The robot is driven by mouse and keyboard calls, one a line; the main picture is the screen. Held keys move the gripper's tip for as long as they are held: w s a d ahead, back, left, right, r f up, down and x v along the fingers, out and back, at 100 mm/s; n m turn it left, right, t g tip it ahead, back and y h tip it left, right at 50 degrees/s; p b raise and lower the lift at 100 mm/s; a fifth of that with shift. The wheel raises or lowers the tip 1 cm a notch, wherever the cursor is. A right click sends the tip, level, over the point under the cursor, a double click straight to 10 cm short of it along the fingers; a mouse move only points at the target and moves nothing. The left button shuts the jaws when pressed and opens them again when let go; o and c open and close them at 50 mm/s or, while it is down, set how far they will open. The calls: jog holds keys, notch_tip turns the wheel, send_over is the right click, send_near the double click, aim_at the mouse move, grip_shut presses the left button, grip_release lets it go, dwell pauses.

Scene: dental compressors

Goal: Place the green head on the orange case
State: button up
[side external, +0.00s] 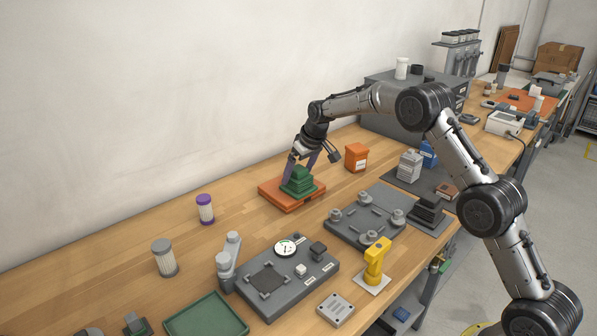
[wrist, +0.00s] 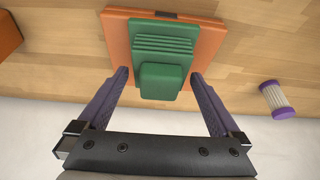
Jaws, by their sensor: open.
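The green head (side external: 298,181) has ribbed, stepped sides and sits upright on top of the flat orange case (side external: 276,200). My gripper (side external: 300,178) is down at the green head. In the wrist view the two purple fingers of my gripper (wrist: 159,82) stand apart, one on each side of the head's narrower block, with visible gaps to it.
A purple-capped filter (side external: 205,209) and a grey-capped filter (side external: 165,258) stand to the left. An orange box (side external: 356,157) stands behind to the right. A grey plate with round mounts (side external: 365,217) lies in front. Bare wood surrounds the case's left side.

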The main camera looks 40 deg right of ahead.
jog(key=s+a+r, duration=0.3)
jog(key=s+r, duration=1)
jog(key=r, duration=0.4)
jog(key=s+a+r+t, duration=0.1)
jog(key=s+a, duration=0.2)
jog(key=s, duration=0.9)
jog(key=s+a+r, duration=0.1)
jog(key=s+a, duration=0.2)
jog(key=s, duration=0.9)
jog(key=s+f, duration=0.5)
jog(key=s, duration=0.5)
jog(key=shift+s+a+f, duration=0.2)
jog(key=shift+a, duration=0.05)
